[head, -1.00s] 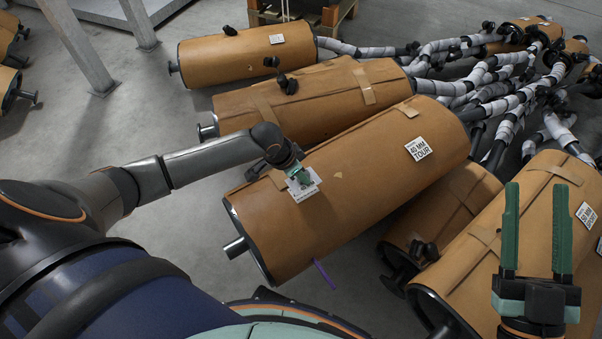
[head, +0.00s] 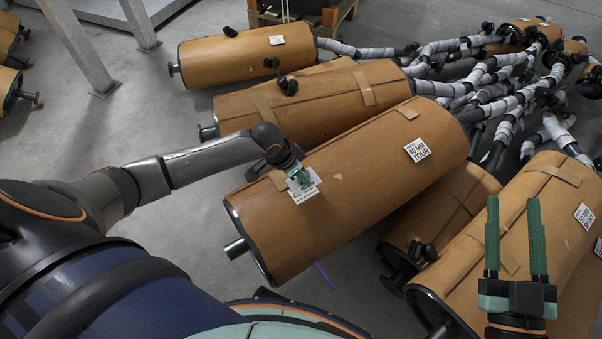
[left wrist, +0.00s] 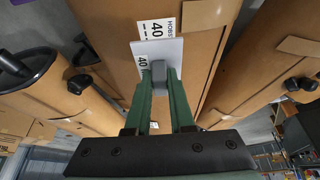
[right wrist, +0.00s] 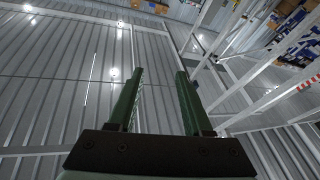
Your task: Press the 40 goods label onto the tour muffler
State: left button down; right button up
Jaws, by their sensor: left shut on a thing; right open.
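The tour muffler (head: 355,190) is a brown wrapped cylinder lying in the middle of the head view, with a printed "40 MM TOUR" label (head: 417,151) near its far end. My left gripper (head: 300,179) is over its near end, shut on a grey block (left wrist: 158,74) on a pale plate (left wrist: 170,52). White paper printed "40", the 40 goods label (left wrist: 157,28), shows beside the plate against the brown wrap. I cannot tell whether it is fully flat on the muffler. My right gripper (head: 515,237) is open and empty, pointing up.
Brown mufflers lie behind (head: 310,100) and to the right (head: 525,215). Wrapped pipes (head: 500,95) crowd the back right. A purple strip (head: 323,274) shows by the tour muffler's lower edge. Bare floor (head: 120,125) lies at the left, beside grey metal legs (head: 85,50).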

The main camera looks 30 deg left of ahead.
notch_tip(320, 180, down, 7)
jog(key=m+g+h+p, duration=0.1)
jog(key=g+h, duration=0.1)
jog(key=shift+w+d+m+g, duration=0.25)
jog(key=shift+w+m+g, duration=0.05)
jog(key=shift+w+g, duration=0.1)
dwell(0.6)
jog(key=shift+s, duration=0.1)
